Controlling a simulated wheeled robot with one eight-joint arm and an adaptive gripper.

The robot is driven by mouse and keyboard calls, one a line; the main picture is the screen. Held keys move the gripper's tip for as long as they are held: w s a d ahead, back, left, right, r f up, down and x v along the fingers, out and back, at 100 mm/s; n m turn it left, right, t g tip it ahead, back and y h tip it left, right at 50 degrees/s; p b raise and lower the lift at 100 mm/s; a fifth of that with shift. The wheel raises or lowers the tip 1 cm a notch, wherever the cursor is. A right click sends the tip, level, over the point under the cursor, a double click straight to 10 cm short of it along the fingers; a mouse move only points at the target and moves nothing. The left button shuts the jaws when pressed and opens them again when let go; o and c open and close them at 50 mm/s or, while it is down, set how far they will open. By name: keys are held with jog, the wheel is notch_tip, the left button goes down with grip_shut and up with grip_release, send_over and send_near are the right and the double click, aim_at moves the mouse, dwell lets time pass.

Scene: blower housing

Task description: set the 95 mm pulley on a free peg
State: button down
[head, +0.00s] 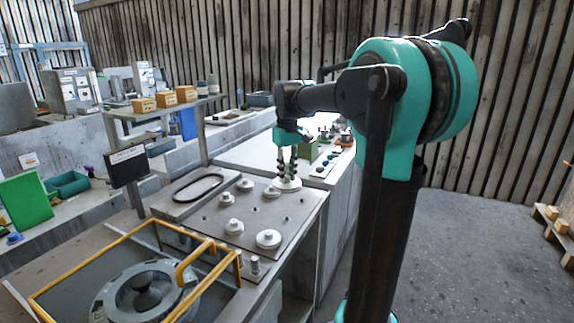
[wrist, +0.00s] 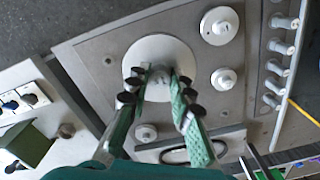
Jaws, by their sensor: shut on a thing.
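My gripper (head: 287,168) is shut on a pale round pulley (head: 287,185) over the far right part of the grey peg plate (head: 205,213). In the wrist view my gripper (wrist: 158,78) has its fingers on either side of the hub of this pulley (wrist: 160,50), which looks larger than the others. I cannot tell whether it touches the plate or hangs just above it, and its underside is hidden. No size marking is readable. Small bare pegs or holes, such as one spot (wrist: 107,60), show on the plate.
Several other pulleys sit on the plate, including a near one (head: 268,239) and a left one (head: 234,226). A belt tray (head: 188,207) lies at its left edge. A yellow-framed blower housing (head: 140,288) stands in front. A green block (wrist: 28,145) is beside the plate.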

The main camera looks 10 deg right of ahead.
aim_at(288, 182)
jog(key=shift+f, duration=5.1)
jog(key=shift+s+f, duration=0.1)
jog(key=shift+f, duration=0.85)
jog(key=shift+f, duration=0.25)
jog(key=c, duration=1.3)
grip_release()
jog(key=shift+r, duration=0.2)
jog(key=shift+r, duration=3.6)
